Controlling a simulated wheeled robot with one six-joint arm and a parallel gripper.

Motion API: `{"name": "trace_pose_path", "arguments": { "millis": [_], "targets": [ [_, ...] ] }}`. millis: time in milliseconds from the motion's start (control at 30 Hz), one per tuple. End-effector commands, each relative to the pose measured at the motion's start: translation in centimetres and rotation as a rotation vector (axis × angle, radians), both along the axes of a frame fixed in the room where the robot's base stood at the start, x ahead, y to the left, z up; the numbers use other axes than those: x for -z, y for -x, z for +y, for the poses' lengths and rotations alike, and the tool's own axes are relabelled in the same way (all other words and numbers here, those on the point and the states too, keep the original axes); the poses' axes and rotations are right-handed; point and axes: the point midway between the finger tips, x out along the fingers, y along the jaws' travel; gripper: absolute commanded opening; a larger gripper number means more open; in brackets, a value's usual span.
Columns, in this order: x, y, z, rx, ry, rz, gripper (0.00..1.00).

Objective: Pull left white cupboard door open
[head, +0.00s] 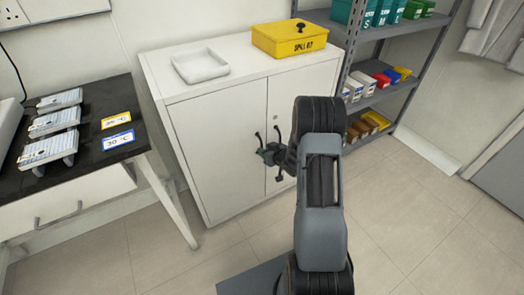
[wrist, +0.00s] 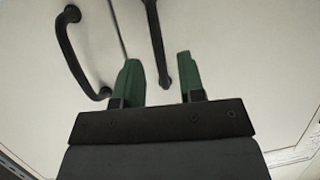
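The white cupboard (head: 235,75) stands against the wall with both doors closed. Its left door (head: 220,150) has a dark bar handle (head: 257,139) near the centre seam; the right door (head: 284,95) has a matching handle (head: 278,133). My gripper (head: 268,156) is in front of the doors, by the lower end of the left handle. In the wrist view my gripper (wrist: 161,78) is open, its green fingers on either side of one handle (wrist: 157,40). The other handle (wrist: 75,50) lies outside the fingers, to the left. Contact cannot be told.
A white tray (head: 200,73) and a yellow spill kit box (head: 290,46) sit on the cupboard. A black-topped table (head: 95,100) stands left, a grey shelf rack (head: 393,30) right. Tiled floor (head: 400,200) is clear in front and to the right.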

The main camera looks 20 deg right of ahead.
Motion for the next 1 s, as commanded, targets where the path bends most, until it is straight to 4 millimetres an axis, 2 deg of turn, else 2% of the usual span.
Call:
{"name": "trace_pose_path", "arguments": {
  "millis": [100,267,667,1000],
  "targets": [
    [0.8,-1.4,0.4,-0.001,0.0,0.001,0.36],
    [1.1,-2.5,0.6,-0.001,0.0,0.0,0.36],
    [1.2,-2.9,0.7,0.0,-0.001,0.001,0.36],
    [1.2,-2.9,0.7,0.0,0.0,0.0,0.05]
  ]
}}
